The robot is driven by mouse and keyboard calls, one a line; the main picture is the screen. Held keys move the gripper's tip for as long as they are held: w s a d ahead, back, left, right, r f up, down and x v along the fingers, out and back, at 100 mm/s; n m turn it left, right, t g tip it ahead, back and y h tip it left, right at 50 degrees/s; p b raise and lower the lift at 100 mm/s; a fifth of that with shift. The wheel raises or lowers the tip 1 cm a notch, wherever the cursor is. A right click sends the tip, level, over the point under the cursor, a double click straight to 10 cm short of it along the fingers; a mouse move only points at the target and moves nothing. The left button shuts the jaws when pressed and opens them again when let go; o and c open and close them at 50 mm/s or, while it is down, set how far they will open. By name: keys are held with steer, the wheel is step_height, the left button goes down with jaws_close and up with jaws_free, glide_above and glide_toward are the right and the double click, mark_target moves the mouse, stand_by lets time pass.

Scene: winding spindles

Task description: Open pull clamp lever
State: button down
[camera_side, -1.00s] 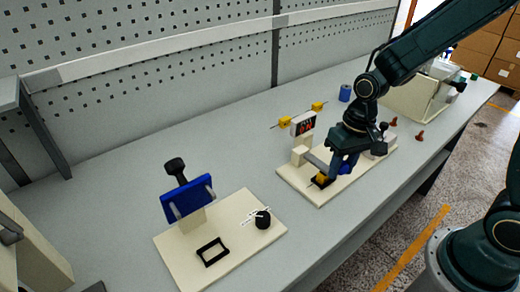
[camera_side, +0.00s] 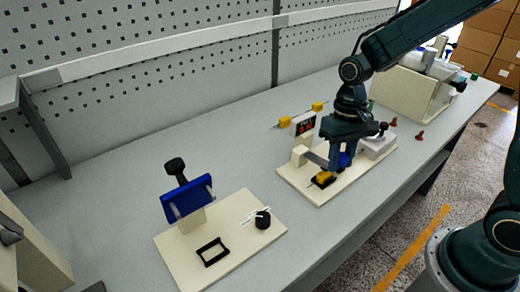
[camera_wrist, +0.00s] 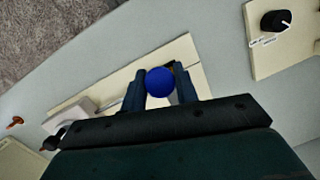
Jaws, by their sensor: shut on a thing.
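The pull clamp stands on a cream base board (camera_side: 318,198) in the middle of the bench in the side view. A grey bar (camera_side: 316,158) and a small yellow part (camera_side: 324,178) show beside my gripper (camera_side: 340,168). In the wrist view, a round blue knob (camera_wrist: 160,82) sits between the two fingers of my gripper (camera_wrist: 160,88), which is shut on it. In the side view, the fingers point down over the board and hide much of the lever, so its exact angle cannot be told.
Yellow-ended spindles (camera_side: 285,121) lie behind. Another board (camera_side: 240,207) with a blue panel (camera_side: 188,198) and black knob (camera_side: 263,219) is at left. Bare bench lies between the boards.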

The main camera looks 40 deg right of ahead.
steer(key=shift+w+r+g, duration=0.55)
steer(key=shift+r+g, duration=0.15)
steer(key=shift+r, duration=0.15)
steer(key=shift+w+r, duration=0.4)
steer(key=shift+r, duration=0.15)
steer(key=w+r, duration=0.4)
steer(key=w, duration=0.9)
steer(key=shift+a, duration=0.15)
steer(key=shift+w, duration=0.1)
steer(key=c, duration=1.2)
jaws_free()
steer(key=shift+o, duration=0.7)
